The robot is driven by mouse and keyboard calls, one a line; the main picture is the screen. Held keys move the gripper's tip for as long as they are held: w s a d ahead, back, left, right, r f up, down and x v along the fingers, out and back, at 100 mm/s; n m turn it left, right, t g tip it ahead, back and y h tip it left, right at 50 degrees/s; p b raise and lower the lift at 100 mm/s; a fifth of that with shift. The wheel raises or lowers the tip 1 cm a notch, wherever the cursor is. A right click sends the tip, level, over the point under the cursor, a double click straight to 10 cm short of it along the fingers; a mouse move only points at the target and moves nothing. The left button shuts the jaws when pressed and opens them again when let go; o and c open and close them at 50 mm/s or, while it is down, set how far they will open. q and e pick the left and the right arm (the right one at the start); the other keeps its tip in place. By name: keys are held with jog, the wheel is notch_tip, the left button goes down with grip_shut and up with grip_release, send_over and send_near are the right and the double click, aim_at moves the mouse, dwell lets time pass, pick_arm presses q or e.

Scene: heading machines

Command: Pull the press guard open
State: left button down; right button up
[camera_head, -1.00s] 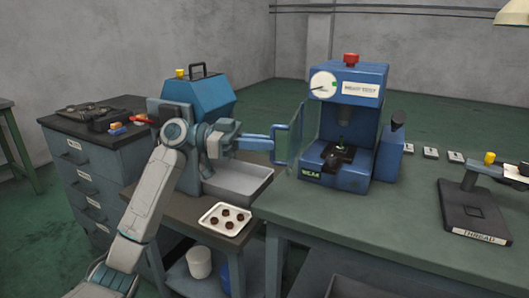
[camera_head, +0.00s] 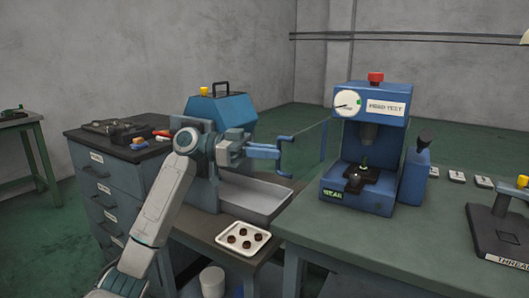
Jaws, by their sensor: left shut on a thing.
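The blue press (camera_head: 376,112) labelled HEAD TEST stands on the green bench, with a dial and a red knob on top. Its clear guard (camera_head: 308,148) is swung out to the left of the press, and the front of the press is uncovered. The guard's blue handle (camera_head: 285,156) is at its outer left end. My left gripper (camera_head: 268,151) reaches in from the left and is shut on this handle; its fingertips partly merge with it in the picture. My right gripper is not in view.
A white tray (camera_head: 243,251) with several dark round parts lies below my left arm. A blue-topped machine (camera_head: 222,112) and its grey chute (camera_head: 252,198) stand behind the arm. A thread gauge stand (camera_head: 497,232) is at the right.

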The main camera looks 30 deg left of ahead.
pick_arm(q)
jog(key=c, duration=1.8)
grip_release()
jog(key=shift+w+r, duration=0.1)
jog(key=shift+w, duration=0.15)
jog(key=shift+c, duration=0.2)
jog(key=o, duration=0.4)
jog(key=shift+w+d+f, duration=0.35)
jog(key=shift+w+d, duration=0.15)
jog(key=shift+w, duration=0.2)
jog(key=shift+c, duration=0.2)
jog(key=b+v, duration=0.1)
jog(key=v, duration=1)
jog(key=shift+s+b, duration=0.2)
jog(key=shift+b, duration=0.1)
